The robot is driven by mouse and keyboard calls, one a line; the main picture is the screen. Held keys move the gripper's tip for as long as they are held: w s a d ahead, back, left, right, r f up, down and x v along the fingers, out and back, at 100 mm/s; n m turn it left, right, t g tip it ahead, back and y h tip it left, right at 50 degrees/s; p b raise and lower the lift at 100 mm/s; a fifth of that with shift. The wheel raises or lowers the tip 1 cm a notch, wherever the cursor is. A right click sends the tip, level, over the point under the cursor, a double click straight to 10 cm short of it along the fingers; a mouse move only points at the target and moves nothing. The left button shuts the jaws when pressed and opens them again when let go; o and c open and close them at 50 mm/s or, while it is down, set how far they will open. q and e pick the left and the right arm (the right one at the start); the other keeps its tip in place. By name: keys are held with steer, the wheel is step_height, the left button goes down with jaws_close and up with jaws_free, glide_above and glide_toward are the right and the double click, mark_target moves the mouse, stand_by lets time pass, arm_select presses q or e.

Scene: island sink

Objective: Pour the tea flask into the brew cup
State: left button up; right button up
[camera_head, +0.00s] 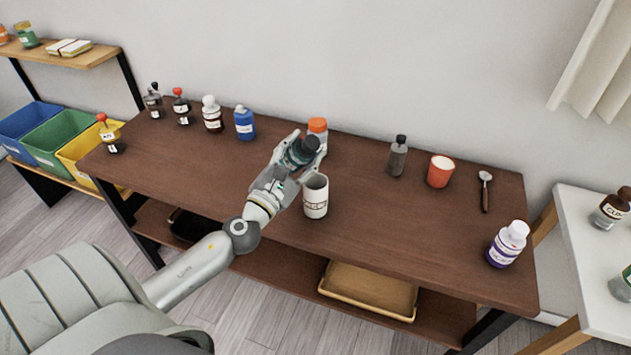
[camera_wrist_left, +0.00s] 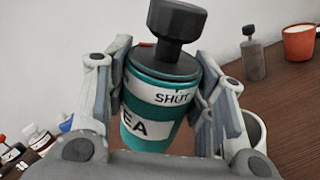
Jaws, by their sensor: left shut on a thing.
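My left gripper (camera_head: 295,155) is shut on the tea flask (camera_wrist_left: 155,105), a teal flask with a white label showing "EA" and a band reading "SHUT". Its dark knobbed cap (camera_wrist_left: 178,30) is on top; the cap also shows in the head view (camera_head: 309,145). The fingers hide much of the flask's sides. The brew cup, a white mug with dark lettering (camera_head: 315,197), stands upright on the brown table just right of and in front of the gripper. Part of it shows behind the right finger in the left wrist view (camera_wrist_left: 254,130). My right gripper is not in view.
An orange-capped container (camera_head: 318,127) stands just behind the gripper. A grey bottle (camera_head: 398,158), a red cup (camera_head: 440,172), a spoon (camera_head: 485,190) and a purple-labelled bottle (camera_head: 507,245) are to the right. Several bottles line the left back. The brown table (camera_head: 375,225) is clear right of the mug.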

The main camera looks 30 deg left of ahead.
mark_target(285, 163)
arm_select(q)
steer(key=shift+d+r+m+b, duration=0.15)
steer(key=shift+m+b, duration=0.15)
steer(key=shift+m, duration=0.25)
steer(key=shift+d+r+m+b, duration=0.15)
steer(key=shift+m+b, duration=0.1)
steer(key=shift+m, duration=0.3)
stand_by(0.4)
steer(key=shift+d+r+m+t+h+b, duration=0.1)
steer(key=shift+r+m+t+h+b, duration=0.3)
steer(key=shift+m, duration=0.6)
steer(key=shift+r+m+h+b, duration=0.1)
steer(key=shift+m+h+b, duration=0.45)
steer(key=shift+m, duration=0.45)
stand_by(0.6)
